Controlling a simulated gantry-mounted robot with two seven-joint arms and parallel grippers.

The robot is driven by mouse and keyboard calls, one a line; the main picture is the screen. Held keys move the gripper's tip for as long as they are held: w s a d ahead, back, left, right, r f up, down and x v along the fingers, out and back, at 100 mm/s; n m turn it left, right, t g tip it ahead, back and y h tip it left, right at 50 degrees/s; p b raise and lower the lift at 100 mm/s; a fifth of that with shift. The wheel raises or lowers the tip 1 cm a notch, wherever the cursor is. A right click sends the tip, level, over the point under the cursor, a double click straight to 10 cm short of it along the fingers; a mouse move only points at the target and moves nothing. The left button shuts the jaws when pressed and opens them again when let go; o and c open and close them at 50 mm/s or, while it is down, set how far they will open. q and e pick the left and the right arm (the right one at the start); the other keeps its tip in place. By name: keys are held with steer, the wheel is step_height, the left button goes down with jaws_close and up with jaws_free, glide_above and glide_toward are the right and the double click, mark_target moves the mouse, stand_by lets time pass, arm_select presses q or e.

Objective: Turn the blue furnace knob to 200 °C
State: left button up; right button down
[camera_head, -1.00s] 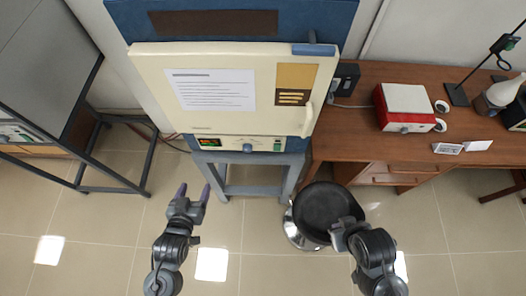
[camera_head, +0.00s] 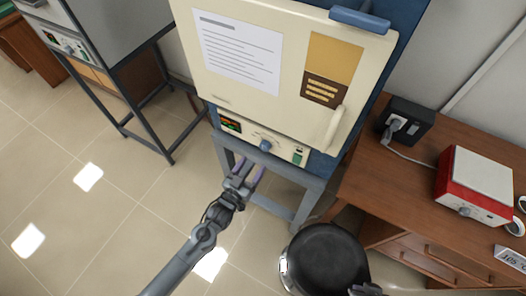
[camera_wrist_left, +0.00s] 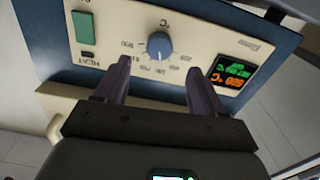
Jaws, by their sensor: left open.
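The blue furnace (camera_head: 250,60) with a cream door stands at the back centre in the head view. Its control panel has a small blue knob (camera_head: 265,146), a lit display (camera_head: 230,123) and a green switch (camera_head: 297,157). In the left wrist view the knob (camera_wrist_left: 159,45) sits just beyond and between the fingertips, with a printed scale around it. The display (camera_wrist_left: 233,75) appears upside down there. My left gripper (camera_head: 251,172) is open, its fingers pointing at the panel, apparently not touching the knob. My right gripper (camera_head: 366,290) is barely visible at the bottom edge; its jaws cannot be made out.
A black round stool (camera_head: 325,262) stands at lower centre right. A wooden desk (camera_head: 400,190) with a red and white device (camera_head: 477,188) is to the right. A second furnace (camera_head: 65,42) on a dark stand is at upper left. The tiled floor at left is clear.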

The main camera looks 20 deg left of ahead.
mark_target(263, 149)
arm_select(q)
steer(key=w, duration=0.5)
steer(key=w+d, duration=0.1)
steer(key=w, duration=0.1)
steer(key=shift+w+d, duration=0.1)
steer(key=shift+w, duration=0.3)
steer(key=c, duration=1.1)
steer(key=shift+o, duration=0.2)
